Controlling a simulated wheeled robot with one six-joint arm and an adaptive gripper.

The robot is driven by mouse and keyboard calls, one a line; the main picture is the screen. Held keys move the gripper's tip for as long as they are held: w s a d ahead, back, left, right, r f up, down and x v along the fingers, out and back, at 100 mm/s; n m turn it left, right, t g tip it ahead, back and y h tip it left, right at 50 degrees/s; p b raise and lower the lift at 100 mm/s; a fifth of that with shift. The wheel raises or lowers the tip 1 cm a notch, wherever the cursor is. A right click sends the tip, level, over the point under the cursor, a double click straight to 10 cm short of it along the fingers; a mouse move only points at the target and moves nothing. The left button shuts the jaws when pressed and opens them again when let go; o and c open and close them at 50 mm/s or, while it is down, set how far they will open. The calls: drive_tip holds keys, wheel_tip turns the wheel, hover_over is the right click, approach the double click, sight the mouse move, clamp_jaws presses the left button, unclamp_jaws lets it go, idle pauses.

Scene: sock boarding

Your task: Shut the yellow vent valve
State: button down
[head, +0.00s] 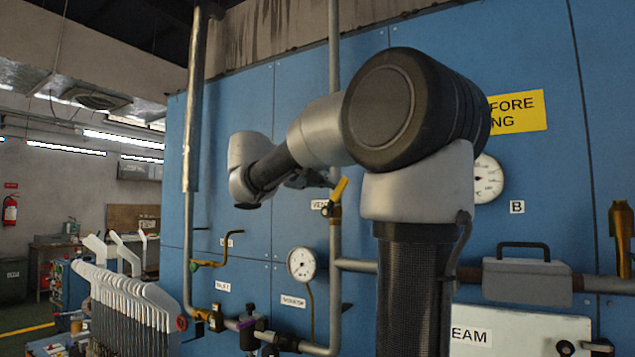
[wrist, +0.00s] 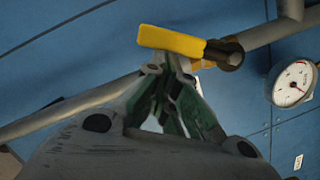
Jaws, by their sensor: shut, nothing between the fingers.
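The vent valve's yellow lever (head: 340,188) sits on a vertical grey pipe beside a partly hidden label that seems to read VENT (head: 319,204). In the head view the lever slants up and to the right, off the pipe's line. In the wrist view the lever (wrist: 172,41) lies across the picture just beyond my fingertips, its dark brass pivot (wrist: 228,54) at its right end. My gripper (wrist: 167,65) is shut and empty, its tips close to the lever's lower edge. I cannot tell whether they touch it. In the head view my arm partly hides the gripper.
A pressure gauge (head: 301,264) stands below the valve and also shows in the wrist view (wrist: 293,84). A rack of white sock boards (head: 125,300) stands left of the blue panel (head: 290,120).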

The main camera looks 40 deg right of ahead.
sight(342, 185)
drive_tip(key=s+m, duration=0.1)
drive_tip(key=s+d+f+m, duration=0.1)
drive_tip(key=m, duration=0.1)
drive_tip(key=s+m+t+y, duration=0.1)
drive_tip(key=shift+s+d+f+m, duration=0.2)
drive_tip(key=shift+s+m, duration=0.1)
drive_tip(key=shift+s, duration=0.1)
drive_tip(key=shift+s+d+f+m+t+y, duration=0.2)
drive_tip(key=shift+s+f+m+t, duration=0.15)
drive_tip(key=shift+s+f+m, duration=0.4)
drive_tip(key=shift+s+d+f+m+t+y, duration=0.2)
drive_tip(key=shift+s+f+m+t, duration=0.15)
drive_tip(key=shift+s+f+m, duration=0.4)
drive_tip(key=shift+w, duration=0.2)
drive_tip(key=shift+r, duration=0.1)
drive_tip(key=s+a+r, duration=0.3)
drive_tip(key=a+r, duration=0.3)
drive_tip(key=a, duration=0.3)
